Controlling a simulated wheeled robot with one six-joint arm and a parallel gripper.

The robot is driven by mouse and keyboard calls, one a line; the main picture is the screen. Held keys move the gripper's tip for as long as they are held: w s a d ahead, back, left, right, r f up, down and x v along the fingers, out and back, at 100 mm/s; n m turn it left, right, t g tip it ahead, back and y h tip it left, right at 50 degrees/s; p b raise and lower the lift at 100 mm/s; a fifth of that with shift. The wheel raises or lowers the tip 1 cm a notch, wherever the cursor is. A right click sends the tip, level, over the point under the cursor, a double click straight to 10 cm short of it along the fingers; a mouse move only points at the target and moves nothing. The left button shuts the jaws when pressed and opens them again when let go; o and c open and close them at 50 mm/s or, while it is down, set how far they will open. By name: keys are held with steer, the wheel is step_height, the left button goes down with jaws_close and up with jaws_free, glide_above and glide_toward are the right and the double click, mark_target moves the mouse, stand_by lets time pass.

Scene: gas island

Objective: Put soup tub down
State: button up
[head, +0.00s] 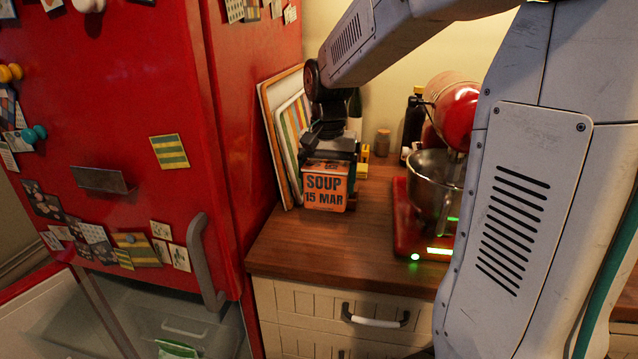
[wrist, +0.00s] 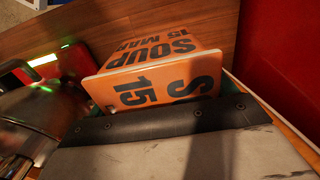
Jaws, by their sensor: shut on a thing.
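The soup tub (head: 325,188) is an orange box labelled "SOUP 15 MAR". In the head view it is upright at the left end of the wooden counter, with its base at or very near the wood. My gripper (head: 329,150) is above it and shut on it, covering its upper part. In the wrist view the soup tub (wrist: 150,75) shows its labelled faces beyond the dark edge of my gripper (wrist: 165,122). The fingertips are mostly hidden, and I cannot tell whether the base touches the counter.
The wooden counter (head: 300,247) is clear in front of the tub. Boards (head: 287,125) lean behind it on the left, beside the red fridge (head: 245,75). A red mixer (head: 455,105) with a metal bowl (head: 432,180) stands at right. Bottles and a small jar (head: 382,142) stand at the back.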

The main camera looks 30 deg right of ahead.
steer(key=shift+w+f, duration=0.15)
steer(key=shift+w, duration=0.15)
steer(key=f, duration=0.5)
steer(key=shift+w+f, duration=0.2)
steer(key=shift+f, duration=2.1)
steer(key=o, duration=1.5)
steer(key=shift+s+f, duration=0.1)
steer(key=shift+f, duration=0.1)
steer(key=shift+c, duration=0.2)
step_height(320, 180, up, 12)
steer(key=shift+r, duration=0.1)
steer(key=s+a+n, duration=0.4)
steer(key=s+a, duration=0.1)
steer(key=s, duration=0.6)
steer(key=s+a+n+t, duration=0.1)
steer(key=s+a+n, duration=0.4)
steer(key=s, duration=0.7)
steer(key=shift+s+a, duration=0.15)
steer(key=shift+a, duration=0.2)
